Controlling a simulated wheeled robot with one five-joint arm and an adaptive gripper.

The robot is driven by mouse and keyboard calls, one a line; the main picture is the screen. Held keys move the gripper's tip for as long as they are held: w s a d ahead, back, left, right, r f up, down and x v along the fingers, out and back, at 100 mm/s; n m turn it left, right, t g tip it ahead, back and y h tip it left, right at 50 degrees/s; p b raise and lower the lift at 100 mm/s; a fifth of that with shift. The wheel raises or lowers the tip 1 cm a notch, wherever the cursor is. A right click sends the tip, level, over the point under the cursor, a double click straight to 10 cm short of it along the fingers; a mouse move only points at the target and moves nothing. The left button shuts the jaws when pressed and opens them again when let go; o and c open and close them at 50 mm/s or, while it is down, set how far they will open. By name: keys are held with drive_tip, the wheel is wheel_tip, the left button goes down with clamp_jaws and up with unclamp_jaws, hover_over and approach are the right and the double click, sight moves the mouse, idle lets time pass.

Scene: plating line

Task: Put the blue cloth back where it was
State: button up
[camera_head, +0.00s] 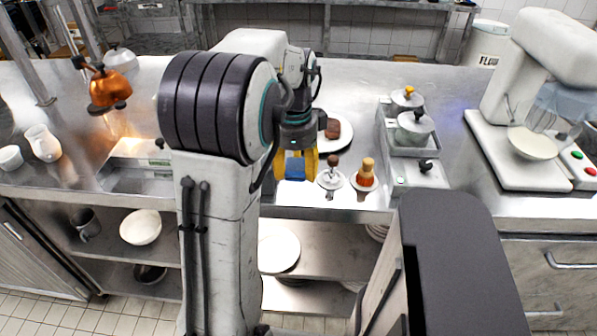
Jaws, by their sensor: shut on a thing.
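My gripper points down and is shut on the cloth, over the front part of the steel counter. A bright white patch lies on the counter below it. I cannot tell whether the cloth touches the counter. My arm hides part of the counter to the left.
Behind is a plate with brown food (333,129). Lidded pots (415,128) and a mixer (540,110) stand farther right.

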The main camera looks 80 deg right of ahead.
sight(298, 160)
drive_tip(key=d+f, duration=0.1)
drive_tip(key=d, duration=0.1)
drive_tip(key=d+f, duration=0.2)
drive_tip(key=d+f+p, duration=0.1)
drive_tip(key=d, duration=0.2)
drive_tip(key=shift+w+d+f, duration=0.1)
drive_tip(key=shift+w+f, duration=0.05)
drive_tip(key=shift+w, duration=0.15)
drive_tip(key=shift+f, duration=2.05)
drive_tip(key=shift+f, duration=0.15)
drive_tip(key=o, duration=0.9)
wheel_tip(298, 160, up, 12)
drive_tip(key=p, duration=0.1)
drive_tip(key=shift+a+r, duration=0.2)
drive_tip(key=shift+a, duration=0.05)
